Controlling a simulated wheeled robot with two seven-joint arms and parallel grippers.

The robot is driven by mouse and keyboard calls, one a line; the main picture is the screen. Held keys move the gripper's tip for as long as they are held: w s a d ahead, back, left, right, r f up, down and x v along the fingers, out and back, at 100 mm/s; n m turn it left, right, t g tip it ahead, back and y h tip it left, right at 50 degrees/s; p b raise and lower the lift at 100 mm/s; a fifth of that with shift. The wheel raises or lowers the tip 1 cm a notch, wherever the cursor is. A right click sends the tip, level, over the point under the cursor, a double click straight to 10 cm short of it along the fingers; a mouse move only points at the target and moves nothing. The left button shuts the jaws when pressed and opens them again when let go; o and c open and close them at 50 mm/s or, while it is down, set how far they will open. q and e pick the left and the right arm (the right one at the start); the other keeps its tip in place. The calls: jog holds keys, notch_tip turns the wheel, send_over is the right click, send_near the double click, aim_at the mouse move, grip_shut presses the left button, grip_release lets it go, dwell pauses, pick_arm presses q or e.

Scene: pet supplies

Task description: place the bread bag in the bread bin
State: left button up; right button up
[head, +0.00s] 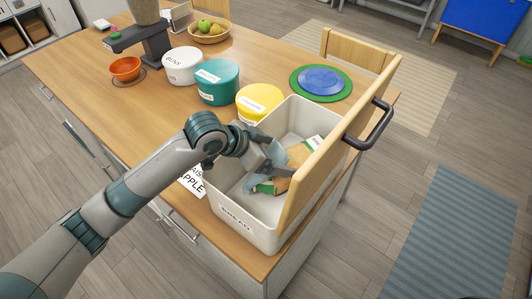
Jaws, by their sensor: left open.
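The bread bin (270,236) is a white box labelled BREAD at the table's near right corner. Its wooden lid (333,148) with a dark handle stands open on the right side. The bread bag (308,156), tan with green and white parts, lies inside the bin, partly hidden by my gripper and the lid. My left gripper (281,159) reaches into the bin from the left and is open, its fingers at the bag's left part. I cannot tell whether they touch the bag. My right gripper is out of view.
Yellow (259,101), teal (217,82) and white (182,66) canisters stand behind the bin. A blue plate (322,81) on a green mat lies behind it to the right. A sign partly reading APPLE (194,181) is left of the bin.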

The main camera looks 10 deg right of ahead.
pick_arm(q)
jog(key=shift+b+v, duration=0.5)
jog(key=shift+v, duration=2.1)
